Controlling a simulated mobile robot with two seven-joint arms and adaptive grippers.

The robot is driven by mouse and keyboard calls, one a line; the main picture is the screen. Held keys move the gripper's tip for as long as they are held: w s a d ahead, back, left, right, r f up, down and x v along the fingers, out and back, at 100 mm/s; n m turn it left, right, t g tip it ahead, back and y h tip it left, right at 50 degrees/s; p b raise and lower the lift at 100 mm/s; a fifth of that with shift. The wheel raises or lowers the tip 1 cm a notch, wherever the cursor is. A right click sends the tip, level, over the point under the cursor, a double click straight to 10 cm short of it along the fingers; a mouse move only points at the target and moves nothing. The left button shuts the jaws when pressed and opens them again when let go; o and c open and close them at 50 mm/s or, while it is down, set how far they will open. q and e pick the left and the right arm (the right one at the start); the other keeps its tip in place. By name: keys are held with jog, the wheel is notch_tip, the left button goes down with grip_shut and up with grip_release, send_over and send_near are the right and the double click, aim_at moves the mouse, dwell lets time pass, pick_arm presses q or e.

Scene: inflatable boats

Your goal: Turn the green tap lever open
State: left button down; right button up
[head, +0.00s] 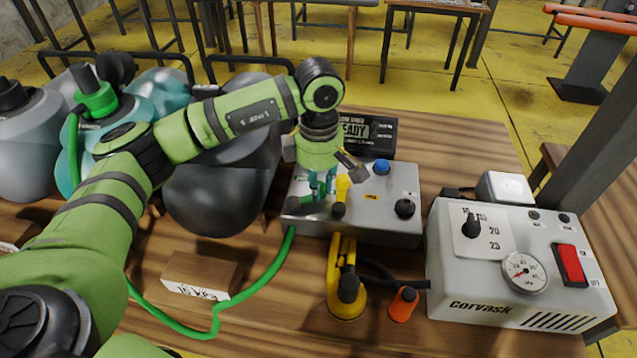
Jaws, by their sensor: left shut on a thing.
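A green hose (277,262) runs from below this tap onto the table. A yellow tap lever (342,187) stands close to the right of the fingers. My right gripper is not in view.
The box also carries a blue button (381,167) and a black knob (404,208). A display (378,131) stands behind. A Corvask pump unit (470,300) is at right. A yellow fitting (345,305), an orange-tipped piece (403,304) and a wooden block (200,275) lie in front. Grey and teal inflated shapes crowd the left.

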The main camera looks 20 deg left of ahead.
pick_arm(q)
jog(key=c, duration=1.1)
grip_release()
jog(key=shift+s, duration=0.1)
notch_tip(320, 180, up, 12)
jog(key=shift+r, duration=0.1)
